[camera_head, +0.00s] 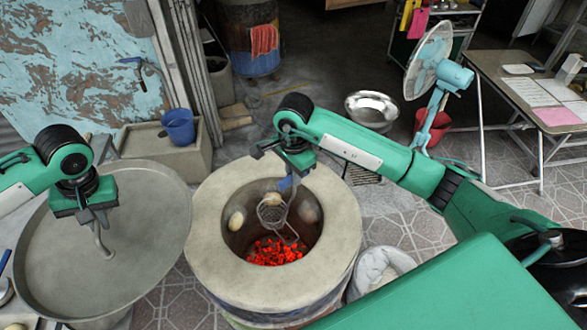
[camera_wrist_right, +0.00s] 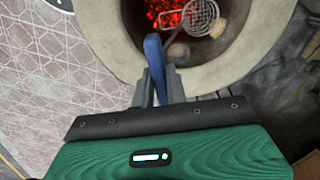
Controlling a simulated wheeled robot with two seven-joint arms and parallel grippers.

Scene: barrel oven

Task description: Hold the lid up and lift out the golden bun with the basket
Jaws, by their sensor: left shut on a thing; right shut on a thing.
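The round grey lid (camera_head: 60,265) is at the left, clear of the oven mouth. My left gripper (camera_head: 93,213) is shut on its bent metal handle (camera_head: 100,243). The barrel oven (camera_head: 215,268) is open, with red coals (camera_head: 275,252) at the bottom. My right gripper (camera_head: 290,168) is shut on the blue handle (camera_wrist_right: 154,55) of the wire basket (camera_head: 271,213), which hangs inside the mouth. A golden bun (camera_head: 273,198) is at the basket's upper edge; I cannot tell whether it lies inside. Pale buns show on the left wall (camera_head: 236,221) and right wall (camera_head: 308,212).
A blue mug (camera_head: 178,127) stands on a concrete block behind the lid. A metal bowl (camera_head: 372,107), a fan (camera_head: 430,62) and a table (camera_head: 510,98) are at the back right. A white sack (camera_head: 378,268) stands right of the oven.

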